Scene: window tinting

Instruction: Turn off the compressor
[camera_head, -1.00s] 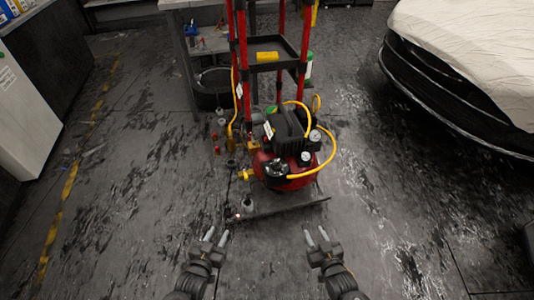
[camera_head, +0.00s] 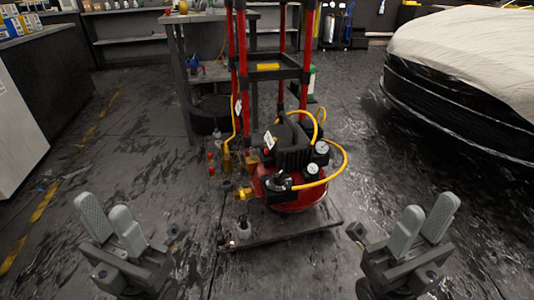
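The compressor (camera_head: 291,185) is a red tank with a black motor housing, two round gauges and a yellow hose. It sits on the dark base plate (camera_head: 290,234) of a red-posted cart in the middle of the head view. My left gripper (camera_head: 106,220) is at the lower left, its two grey fingers a little apart with nothing between them. My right gripper (camera_head: 422,228) is at the lower right, fingers also apart and empty. Both grippers are in front of the cart, to either side, touching nothing. I cannot make out the compressor's switch.
A covered car (camera_head: 465,75) stands at the right. A dark workbench (camera_head: 190,65) is behind the cart on the left, with a tire (camera_head: 209,114) under it. A white cabinet (camera_head: 20,135) is at the left edge. The floor in front and to the sides is clear.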

